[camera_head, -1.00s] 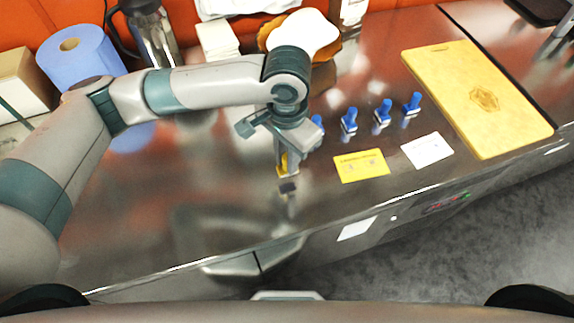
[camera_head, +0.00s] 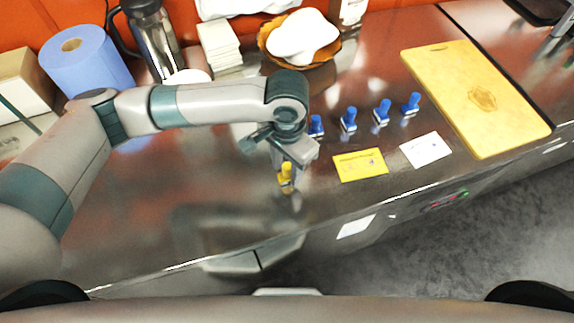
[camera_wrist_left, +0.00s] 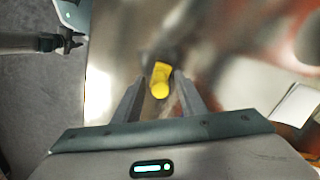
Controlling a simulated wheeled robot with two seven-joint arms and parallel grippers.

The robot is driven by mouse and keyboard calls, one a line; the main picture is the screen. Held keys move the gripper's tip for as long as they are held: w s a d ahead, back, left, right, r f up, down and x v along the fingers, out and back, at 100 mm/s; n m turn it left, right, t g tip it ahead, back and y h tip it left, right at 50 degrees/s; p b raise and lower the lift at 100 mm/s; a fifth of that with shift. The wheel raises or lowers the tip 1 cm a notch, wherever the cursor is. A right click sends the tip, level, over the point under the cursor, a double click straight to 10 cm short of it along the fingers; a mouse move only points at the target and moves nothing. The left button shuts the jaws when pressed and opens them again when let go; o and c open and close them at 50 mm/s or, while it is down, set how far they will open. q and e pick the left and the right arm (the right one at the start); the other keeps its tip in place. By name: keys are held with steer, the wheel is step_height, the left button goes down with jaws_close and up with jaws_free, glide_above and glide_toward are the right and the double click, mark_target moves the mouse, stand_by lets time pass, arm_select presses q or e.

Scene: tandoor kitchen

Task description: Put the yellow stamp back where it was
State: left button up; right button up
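The yellow stamp (camera_head: 286,175) stands upright on the steel counter below my left gripper (camera_head: 291,160). In the left wrist view the yellow stamp (camera_wrist_left: 160,80) shows between the two fingers of my left gripper (camera_wrist_left: 160,83), with a gap on each side. The gripper is open around it. The stamp's dark lower end is blurred. A yellow card (camera_head: 360,165) lies to the right of the stamp. A dark, claw-like end of an arm (camera_wrist_left: 68,42), seemingly my right gripper, shows at the upper left of the wrist view; its fingers are too small to read.
Several blue stamps (camera_head: 348,120) stand in a row behind the yellow card and a white card (camera_head: 426,150). A wooden board (camera_head: 475,98) lies at right. A basket (camera_head: 328,58), napkins (camera_head: 221,46) and a blue roll (camera_head: 86,62) stand behind. The counter's left front is clear.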

mark_target(287, 166)
arm_select(q)
steer(key=shift+r, duration=0.5)
step_height(287, 166, up, 11)
steer(key=b, duration=0.2)
steer(key=shift+r+b, duration=0.15)
steer(key=shift+b, duration=0.15)
steer(key=shift+s, duration=0.1)
stand_by(0.6)
